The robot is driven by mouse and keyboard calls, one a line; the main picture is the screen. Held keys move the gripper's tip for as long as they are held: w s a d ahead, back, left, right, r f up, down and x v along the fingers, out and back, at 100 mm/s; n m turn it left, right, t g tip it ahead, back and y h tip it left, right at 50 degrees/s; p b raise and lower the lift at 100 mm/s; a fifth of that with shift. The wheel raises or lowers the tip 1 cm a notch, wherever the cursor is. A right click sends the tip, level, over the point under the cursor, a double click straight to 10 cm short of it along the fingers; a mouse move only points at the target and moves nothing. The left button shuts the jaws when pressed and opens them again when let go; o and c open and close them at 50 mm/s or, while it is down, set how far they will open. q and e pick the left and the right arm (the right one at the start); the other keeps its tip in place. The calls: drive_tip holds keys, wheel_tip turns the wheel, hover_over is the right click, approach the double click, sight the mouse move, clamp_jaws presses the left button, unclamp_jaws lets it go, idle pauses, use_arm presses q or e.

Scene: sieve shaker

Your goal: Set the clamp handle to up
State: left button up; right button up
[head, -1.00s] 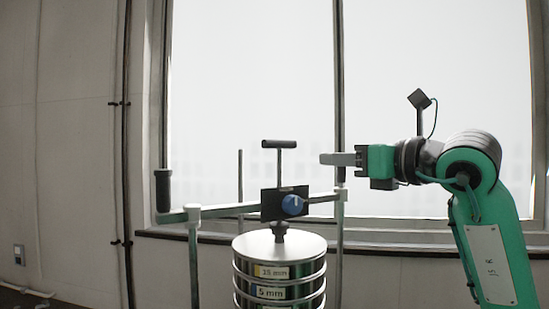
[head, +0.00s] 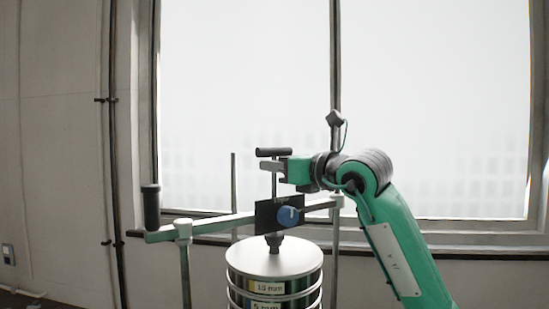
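The sieve shaker has a black T-shaped handle (head: 268,152) on a thin upright rod, above a black plate (head: 264,216) with a blue knob (head: 288,216). A green-grey crossbar (head: 215,225) passes behind the plate, and a black upright grip (head: 151,206) stands at its left end. My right gripper (head: 270,166) is beside the upright rod, just below the T-shaped handle's bar. Its grey fingers overlap the rod in the picture; I cannot tell whether they touch it or how far apart they are. My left gripper is out of view.
A stack of round metal sieves (head: 273,262) stands below the plate, its upper ones labelled. Thin upright posts (head: 184,270) stand on both sides. A window (head: 440,110) fills the back. The space above the handle is clear.

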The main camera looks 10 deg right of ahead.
sight(278, 148)
drive_tip(key=shift+w+a+f, duration=0.1)
drive_tip(key=shift+w+a, duration=0.2)
drive_tip(key=shift+w, duration=0.1)
drive_tip(key=shift+c, duration=0.5)
clamp_jaws()
use_arm(q)
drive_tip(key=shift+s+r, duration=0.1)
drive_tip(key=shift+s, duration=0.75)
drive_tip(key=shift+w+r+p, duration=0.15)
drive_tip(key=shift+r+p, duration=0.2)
drive_tip(key=shift+p, duration=0.05)
use_arm(e)
drive_tip(key=shift+d+r, duration=0.15)
drive_tip(key=shift+r, duration=1.65)
